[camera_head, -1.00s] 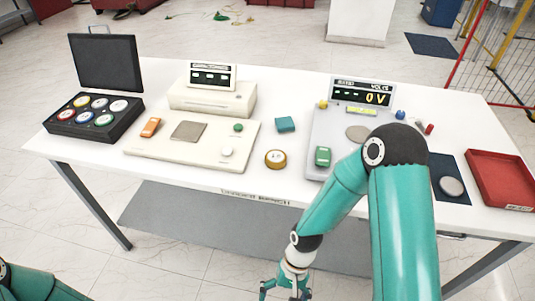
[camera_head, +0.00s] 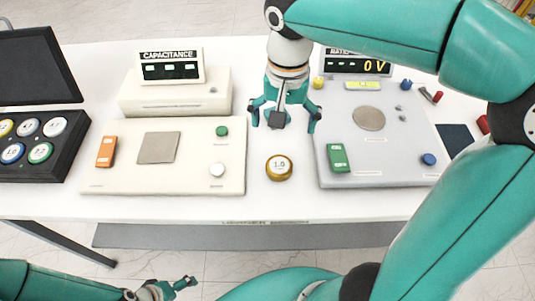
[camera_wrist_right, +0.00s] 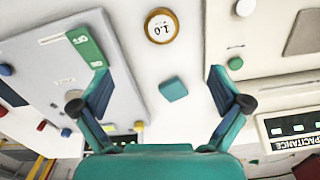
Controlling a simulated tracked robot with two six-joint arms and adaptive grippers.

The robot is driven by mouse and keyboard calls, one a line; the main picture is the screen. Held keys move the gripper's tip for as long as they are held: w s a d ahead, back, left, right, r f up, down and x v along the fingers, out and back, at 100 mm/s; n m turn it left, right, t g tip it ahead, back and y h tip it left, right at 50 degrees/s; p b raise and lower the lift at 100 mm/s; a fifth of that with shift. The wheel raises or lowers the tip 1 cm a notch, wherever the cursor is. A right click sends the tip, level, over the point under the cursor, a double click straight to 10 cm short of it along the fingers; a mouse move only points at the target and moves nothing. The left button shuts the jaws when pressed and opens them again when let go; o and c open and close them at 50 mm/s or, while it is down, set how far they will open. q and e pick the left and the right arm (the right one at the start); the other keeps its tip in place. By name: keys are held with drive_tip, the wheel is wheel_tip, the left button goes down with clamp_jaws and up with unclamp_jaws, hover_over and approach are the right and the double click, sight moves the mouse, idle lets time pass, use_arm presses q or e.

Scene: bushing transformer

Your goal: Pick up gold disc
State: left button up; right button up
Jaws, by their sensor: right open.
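The gold disc (camera_head: 279,167), a small round piece with a gold rim and a white face marked 1.0, lies flat on the white table between the two instrument panels. It also shows at the top of the right wrist view (camera_wrist_right: 161,26). My right gripper (camera_head: 285,122) points down over the table, behind the disc and apart from it. Its fingers are spread and empty in the right wrist view (camera_wrist_right: 158,75). My left gripper (camera_head: 178,286) is low at the bottom edge, in front of the table; its finger opening is unclear.
The capacitance panel (camera_head: 215,180) is left of the disc, the grey voltage panel (camera_head: 395,150) right. A black case (camera_head: 70,150) holds several discs.

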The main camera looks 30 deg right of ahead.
hover_over(279, 164)
drive_tip(key=f, duration=1.1)
drive_tip(key=shift+s+a+f, duration=0.15)
drive_tip(key=shift+s+a, duration=0.05)
drive_tip(key=shift+s, duration=0.15)
drive_tip(key=shift+w+d+f+p, duration=0.1)
drive_tip(key=shift+w+f+p, duration=0.1)
drive_tip(key=shift+f, duration=1.1)
drive_tip(key=shift+w+d+f+p, duration=0.1)
drive_tip(key=shift+f+p, duration=0.1)
drive_tip(key=shift+f, duration=1.05)
drive_tip(key=c, duration=1.5)
